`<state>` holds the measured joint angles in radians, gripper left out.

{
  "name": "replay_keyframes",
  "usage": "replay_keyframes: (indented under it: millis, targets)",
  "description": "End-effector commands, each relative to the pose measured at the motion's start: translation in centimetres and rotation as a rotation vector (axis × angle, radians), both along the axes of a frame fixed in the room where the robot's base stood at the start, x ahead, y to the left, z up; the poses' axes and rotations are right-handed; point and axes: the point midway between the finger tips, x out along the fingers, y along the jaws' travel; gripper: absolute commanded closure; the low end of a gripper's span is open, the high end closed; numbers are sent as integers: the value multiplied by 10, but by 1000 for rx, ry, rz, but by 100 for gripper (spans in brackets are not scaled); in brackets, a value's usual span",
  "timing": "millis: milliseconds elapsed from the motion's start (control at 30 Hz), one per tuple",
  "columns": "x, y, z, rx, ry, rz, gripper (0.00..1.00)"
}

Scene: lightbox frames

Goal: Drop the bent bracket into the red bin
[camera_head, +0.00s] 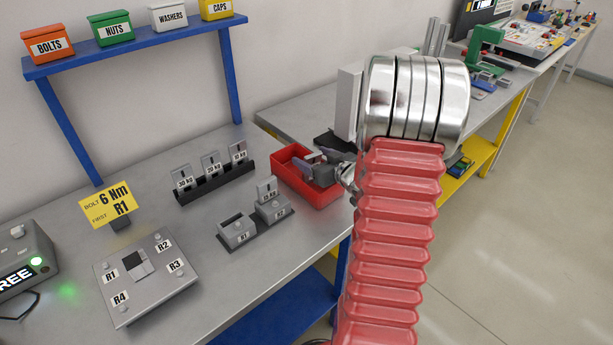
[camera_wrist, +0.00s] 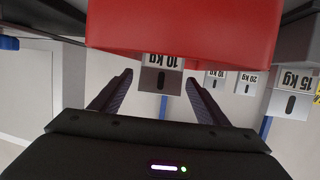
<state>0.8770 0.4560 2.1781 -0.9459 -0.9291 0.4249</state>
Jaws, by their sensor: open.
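The red bin (camera_head: 290,166) stands on the grey bench left of my arm, and its red wall fills the top of the wrist view (camera_wrist: 180,30). My gripper (camera_head: 318,163) is over the bin in the head view, partly hidden by my own arm. I cannot make out the bent bracket in either view; the bin's inside is largely hidden by the gripper and the bin wall.
Left of the bin, a black rack (camera_head: 215,186) holds weight plates. Grey holders (camera_head: 238,234), one with a 15 kg plate (camera_head: 267,190), stand nearby. A labelled grey plate (camera_head: 147,284) and yellow sign (camera_head: 108,205) are farther left. A blue shelf (camera_head: 140,45) carries small bins.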

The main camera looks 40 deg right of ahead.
Motion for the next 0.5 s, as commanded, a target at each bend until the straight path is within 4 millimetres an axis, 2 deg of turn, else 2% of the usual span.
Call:
replay_keyframes:
  millis: [267, 500]
  targets:
    - [-4, 0, 1, 1, 1, -1, 31]
    - [-28, 3, 9, 0, -1, -3, 31]
